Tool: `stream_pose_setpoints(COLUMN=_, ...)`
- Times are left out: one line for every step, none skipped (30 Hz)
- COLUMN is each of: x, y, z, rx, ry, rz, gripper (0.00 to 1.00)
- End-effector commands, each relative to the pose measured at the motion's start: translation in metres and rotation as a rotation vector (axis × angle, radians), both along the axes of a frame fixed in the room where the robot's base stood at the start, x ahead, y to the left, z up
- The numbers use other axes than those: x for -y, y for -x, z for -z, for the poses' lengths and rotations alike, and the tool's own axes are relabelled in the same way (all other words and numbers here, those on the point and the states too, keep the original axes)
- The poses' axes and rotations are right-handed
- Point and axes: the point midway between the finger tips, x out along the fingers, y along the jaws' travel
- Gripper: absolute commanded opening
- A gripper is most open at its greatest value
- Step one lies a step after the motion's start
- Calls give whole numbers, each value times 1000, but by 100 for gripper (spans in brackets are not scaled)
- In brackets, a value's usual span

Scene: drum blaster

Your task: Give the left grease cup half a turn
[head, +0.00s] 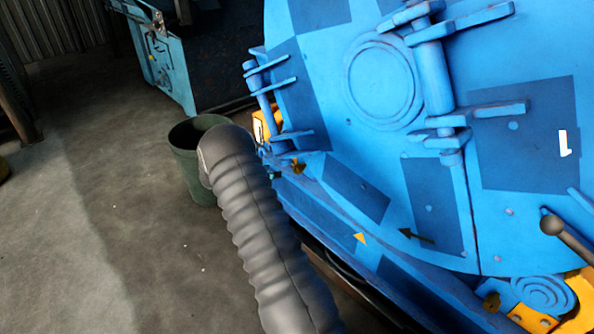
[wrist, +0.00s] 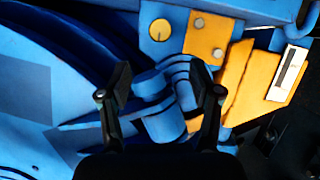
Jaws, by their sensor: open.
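In the head view, a small brass piece that looks like the left grease cup (head: 298,166) sits at the lower left edge of the blue drum front, below the left hinge. In the wrist view, a round brass-yellow disc (wrist: 160,30) on a blue block may be this cup seen end-on. My gripper (wrist: 161,70) is open, with its two black fingers apart. Blue hinge cylinders (wrist: 164,112) show between the fingers, and I cannot tell how near they are. The disc lies above the fingertips in the picture. The gripper is hidden behind my dark ribbed arm in the head view.
A second brass piece (head: 491,302) is at the lower right, near an orange bracket (head: 534,318). A dark green bin (head: 184,160) stands behind my arm. Beside the disc is an orange bracket (wrist: 232,75) with a white label.

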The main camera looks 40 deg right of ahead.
Motion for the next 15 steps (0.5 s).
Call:
stream_pose_setpoints(x=5, y=1, z=2, rx=0, ry=1, rz=3, gripper=64)
stream_pose_setpoints(x=8, y=1, z=3, rx=0, ry=1, rz=3, gripper=64)
stream_pose_setpoints(x=13, y=1, z=5, rx=0, ry=1, rz=3, gripper=64)
stream_pose_setpoints(x=17, y=1, z=7, rx=-1, ry=2, rz=3, gripper=64)
stream_pose_setpoints(x=22, y=1, z=10, rx=-1, ry=1, rz=3, gripper=64)
stream_pose_setpoints(x=29, y=1, z=13, rx=-1, ry=1, rz=3, gripper=64)
stream_pose_setpoints(x=34, y=1, z=15, rx=-1, ry=0, rz=3, gripper=64)
stream_pose_setpoints(x=39, y=1, z=16, rx=0, ry=-1, rz=2, gripper=64)
stream_pose_setpoints(x=46, y=1, z=19, rx=0, ry=0, rz=2, gripper=64)
stream_pose_setpoints(x=52, y=1, z=21, rx=-1, ry=0, rz=2, gripper=64)
stream_pose_setpoints(x=57, y=1, z=24, rx=-1, ry=0, rz=2, gripper=64)
stream_pose_setpoints(x=64, y=1, z=26, rx=0, ry=0, rz=1, gripper=64)
stream_pose_setpoints(x=69, y=1, z=28, rx=1, ry=0, rz=1, gripper=64)
stream_pose_setpoints(x=74, y=1, z=30, rx=1, ry=0, rz=1, gripper=64)
stream_pose_setpoints(x=80, y=1, z=33, rx=0, ry=0, rz=0, gripper=64)
